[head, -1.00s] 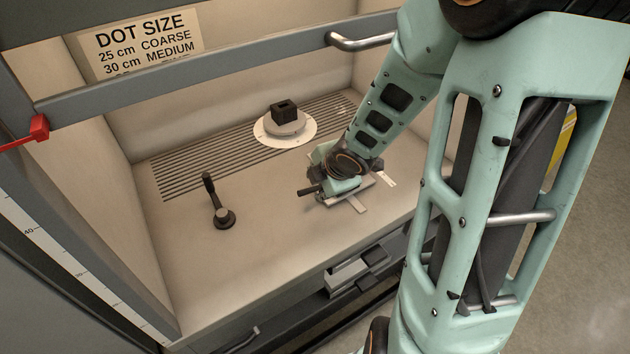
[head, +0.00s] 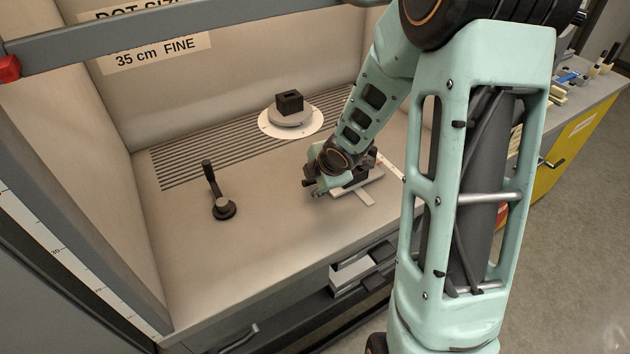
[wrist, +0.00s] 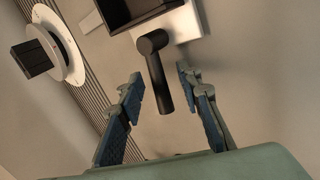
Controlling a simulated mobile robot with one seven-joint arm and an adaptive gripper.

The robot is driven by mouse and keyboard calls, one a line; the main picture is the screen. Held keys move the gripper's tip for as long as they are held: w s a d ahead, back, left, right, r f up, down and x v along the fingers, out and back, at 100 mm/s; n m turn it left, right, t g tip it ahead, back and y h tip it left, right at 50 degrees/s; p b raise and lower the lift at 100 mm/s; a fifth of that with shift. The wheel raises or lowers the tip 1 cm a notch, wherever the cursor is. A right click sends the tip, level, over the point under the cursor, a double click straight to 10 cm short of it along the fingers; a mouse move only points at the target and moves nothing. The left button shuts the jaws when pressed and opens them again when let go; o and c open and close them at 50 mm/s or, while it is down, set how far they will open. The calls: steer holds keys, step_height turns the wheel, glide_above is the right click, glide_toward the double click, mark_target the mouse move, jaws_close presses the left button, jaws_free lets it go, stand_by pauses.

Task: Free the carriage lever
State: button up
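The carriage lever (wrist: 157,72) is a black bar with a round hub, seen in the wrist view against the carriage (wrist: 180,27), which has a dark open box on a pale base. My gripper (wrist: 159,76) is open, with one blue-padded finger on each side of the lever and visible gaps to both. In the head view my gripper (head: 318,184) is low over the bench at the left side of the carriage (head: 366,197). It hides most of the lever there.
A separate black upright lever (head: 215,190) stands on the bench to the left. A black block (head: 289,102) sits on a round white disc (head: 265,124) over the slotted vent at the back. A grey crossbar (head: 180,42) spans the booth opening. Bare bench lies between lever and gripper.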

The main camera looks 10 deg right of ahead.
steer(key=shift+c, duration=0.4)
jaws_close()
steer(key=shift+r, duration=0.1)
steer(key=p, duration=0.2)
steer(key=shift+s+d+r+n+y+p, duration=0.15)
steer(key=shift+s+n+y+p, duration=0.15)
steer(key=shift+n+p, duration=0.1)
steer(key=n+p, duration=0.1)
steer(key=p, duration=0.1)
steer(key=y+p, duration=0.1)
steer(key=p, duration=0.1)
steer(key=shift+s+d+n, duration=0.15)
steer(key=shift+s+n, duration=0.05)
steer(key=shift+n, duration=0.2)
steer(key=shift+f+n+g+p, duration=0.25)
steer(key=shift+n+g+p, duration=0.05)
steer(key=shift+n, duration=0.1)
